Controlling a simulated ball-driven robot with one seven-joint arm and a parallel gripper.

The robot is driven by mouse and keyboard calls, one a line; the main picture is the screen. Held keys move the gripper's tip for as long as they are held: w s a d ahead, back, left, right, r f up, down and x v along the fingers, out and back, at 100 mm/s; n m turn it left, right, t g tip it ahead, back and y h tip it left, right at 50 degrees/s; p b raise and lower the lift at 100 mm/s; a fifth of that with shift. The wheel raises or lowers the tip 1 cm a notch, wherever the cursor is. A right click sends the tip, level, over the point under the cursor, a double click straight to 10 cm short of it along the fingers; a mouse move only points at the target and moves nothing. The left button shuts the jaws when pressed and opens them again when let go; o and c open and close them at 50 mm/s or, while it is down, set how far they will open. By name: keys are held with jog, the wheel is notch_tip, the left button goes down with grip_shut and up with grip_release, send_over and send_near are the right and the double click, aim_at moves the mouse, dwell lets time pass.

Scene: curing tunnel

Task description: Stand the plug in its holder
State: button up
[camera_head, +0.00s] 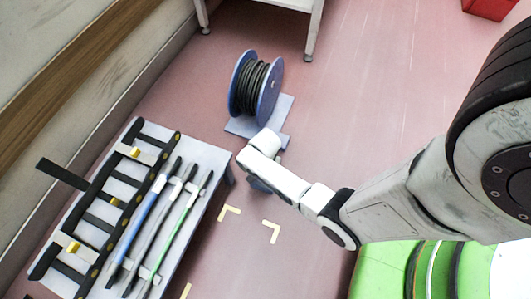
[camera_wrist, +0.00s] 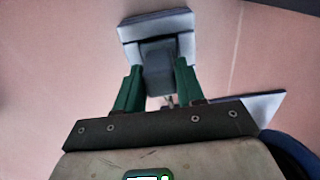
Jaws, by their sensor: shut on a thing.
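In the wrist view, my gripper (camera_wrist: 158,75) has two green fingers shut on a dark grey block, which looks like the plug (camera_wrist: 157,62). A small metallic bit shows between the fingers, near the palm. A light grey block (camera_wrist: 155,27), perhaps the holder, shows directly beyond the plug. The two overlap in the picture, and I cannot tell whether the plug is seated in it or only in front of it. In the head view, my white forearm and wrist hide the fingers and the plug. A blue-grey shape shows just below my wrist, too covered to identify.
A cable reel (camera_head: 257,86) with blue flanges stands beyond my wrist on a pale base (camera_head: 288,106). A low rack (camera_head: 224,184) with black rails and blue, grey and green rods stands left. A green surface (camera_head: 382,262) lies lower right. Yellow corner marks (camera_head: 271,232) are on open floor.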

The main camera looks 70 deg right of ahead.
jog(key=o, duration=1.1)
jog(key=shift+o, duration=0.2)
notch_tip(320, 180, up, 12)
jog(key=p, duration=0.7)
jog(key=s+a+r+n, duration=0.2)
jog(key=a+r+n, duration=0.1)
jog(key=r+n, duration=0.2)
jog(key=s+a+r+n, duration=0.3)
jog(key=r+n, duration=0.3)
jog(key=r, duration=0.2)
jog(key=s+a+r+n+t, duration=0.1)
jog(key=s+a+r+n, duration=0.1)
jog(key=r+n, duration=0.4)
jog(key=shift+s+a+r, duration=0.2)
jog(key=shift+a+r, duration=0.4)
jog(key=shift+a, duration=0.2)
